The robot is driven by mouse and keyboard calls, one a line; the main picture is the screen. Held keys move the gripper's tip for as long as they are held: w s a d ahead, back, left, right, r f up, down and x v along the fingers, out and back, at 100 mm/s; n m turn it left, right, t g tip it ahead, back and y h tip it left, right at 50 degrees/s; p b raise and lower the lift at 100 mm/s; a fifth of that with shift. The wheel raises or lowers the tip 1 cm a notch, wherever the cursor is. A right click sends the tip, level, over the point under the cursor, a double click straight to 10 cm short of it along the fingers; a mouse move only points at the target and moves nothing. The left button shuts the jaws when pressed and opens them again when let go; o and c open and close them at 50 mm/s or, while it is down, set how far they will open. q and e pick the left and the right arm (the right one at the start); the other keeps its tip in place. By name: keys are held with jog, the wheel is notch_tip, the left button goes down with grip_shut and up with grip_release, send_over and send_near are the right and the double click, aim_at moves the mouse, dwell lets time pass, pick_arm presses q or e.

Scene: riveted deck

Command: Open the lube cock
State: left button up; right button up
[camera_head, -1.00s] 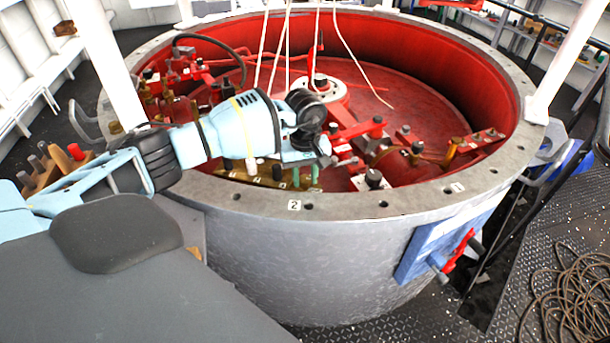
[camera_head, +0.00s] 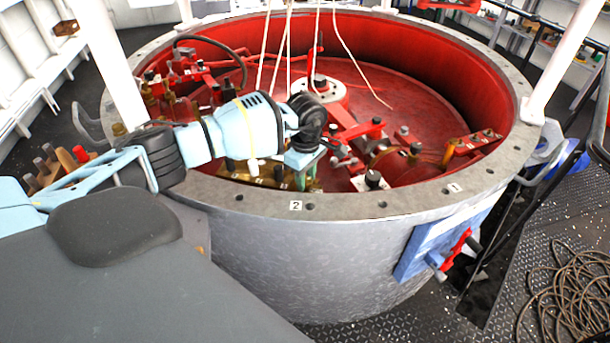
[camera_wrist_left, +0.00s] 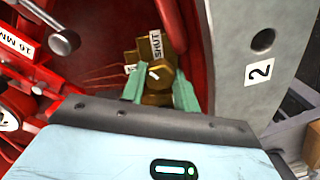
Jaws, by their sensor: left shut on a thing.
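The lube cock is a brass fitting (camera_wrist_left: 158,82) in the left wrist view, with a white label reading SHUT (camera_wrist_left: 157,44) on its body and a second, partly hidden label at its left. My left gripper (camera_wrist_left: 160,92) has its green fingers on either side of the brass handle and is shut on it. In the head view my left gripper (camera_head: 304,180) points down inside the red drum, just behind the near rim. The arm and wrist hide most of the cock there. My right gripper is not in view.
The grey drum rim (camera_head: 345,206), marked 2 and 1, runs close to the gripper. Red linkages (camera_head: 355,132) and white ropes (camera_head: 288,45) are nearby inside the drum.

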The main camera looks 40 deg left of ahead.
pick_arm(q)
jog(key=n+p, duration=0.1)
jog(key=n, duration=0.4)
jog(key=shift+r+n, duration=0.15)
jog(key=shift+n, duration=0.15)
jog(key=shift+n+p, duration=0.75)
jog(key=shift+n, duration=1.45)
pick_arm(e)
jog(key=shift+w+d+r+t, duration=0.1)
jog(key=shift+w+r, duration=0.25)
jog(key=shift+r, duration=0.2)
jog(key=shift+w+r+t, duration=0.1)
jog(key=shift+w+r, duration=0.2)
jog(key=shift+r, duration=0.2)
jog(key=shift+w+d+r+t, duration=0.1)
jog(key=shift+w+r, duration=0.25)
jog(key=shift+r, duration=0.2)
pick_arm(q)
jog(key=o, duration=0.7)
jog(key=shift+r, duration=3.85)
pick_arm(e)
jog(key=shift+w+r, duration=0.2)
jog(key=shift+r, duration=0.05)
pick_arm(q)
jog(key=shift+f, duration=0.1)
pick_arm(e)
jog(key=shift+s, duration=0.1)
